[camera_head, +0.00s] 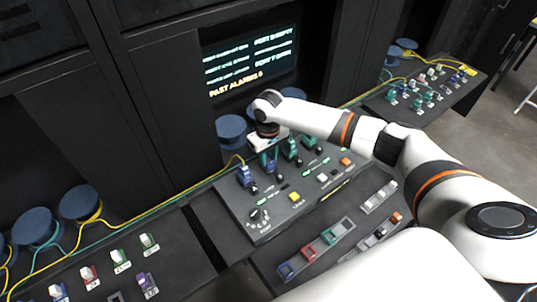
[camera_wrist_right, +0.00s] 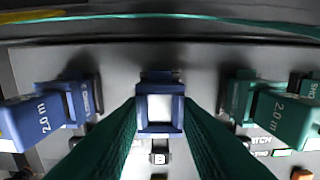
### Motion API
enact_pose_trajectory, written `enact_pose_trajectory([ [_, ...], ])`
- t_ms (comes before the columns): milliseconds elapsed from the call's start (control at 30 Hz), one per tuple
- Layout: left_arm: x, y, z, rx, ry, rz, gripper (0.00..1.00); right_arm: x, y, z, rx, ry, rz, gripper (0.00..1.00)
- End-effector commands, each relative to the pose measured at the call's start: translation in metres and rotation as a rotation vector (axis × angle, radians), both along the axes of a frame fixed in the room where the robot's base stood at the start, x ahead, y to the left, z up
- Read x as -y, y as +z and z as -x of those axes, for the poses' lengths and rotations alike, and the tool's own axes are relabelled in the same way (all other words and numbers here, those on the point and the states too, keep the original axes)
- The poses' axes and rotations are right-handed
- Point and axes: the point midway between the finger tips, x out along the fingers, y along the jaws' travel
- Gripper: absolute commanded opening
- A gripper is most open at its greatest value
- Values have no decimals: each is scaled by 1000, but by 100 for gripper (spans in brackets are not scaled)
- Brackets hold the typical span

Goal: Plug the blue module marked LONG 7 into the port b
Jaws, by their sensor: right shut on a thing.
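My right gripper (camera_head: 268,150) reaches in from the right over the sloped console (camera_head: 272,222) and is shut on a blue module (camera_wrist_right: 160,77). In the right wrist view the module sits end-on between the two dark, ribbed fingers, showing a blue frame around a white face. It is lined up above the label B (camera_wrist_right: 160,157), at port b. The fingers and the steep view hide its lower end, so I cannot tell how deep it sits. The LONG 7 marking is not readable. My left gripper is not in view.
A yellow and teal cable runs behind the console. Trays with coloured modules (camera_head: 308,252) lie in front. A screen (camera_head: 250,60) shows past alarms.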

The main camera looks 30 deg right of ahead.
Motion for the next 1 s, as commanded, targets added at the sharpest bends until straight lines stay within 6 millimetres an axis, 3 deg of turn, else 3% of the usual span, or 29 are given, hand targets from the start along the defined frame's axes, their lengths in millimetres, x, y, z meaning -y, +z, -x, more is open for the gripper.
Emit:
enact_pose_trajectory([
  [1000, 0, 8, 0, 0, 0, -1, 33, 0, -1, 0, 0, -1, 0, 12],
])
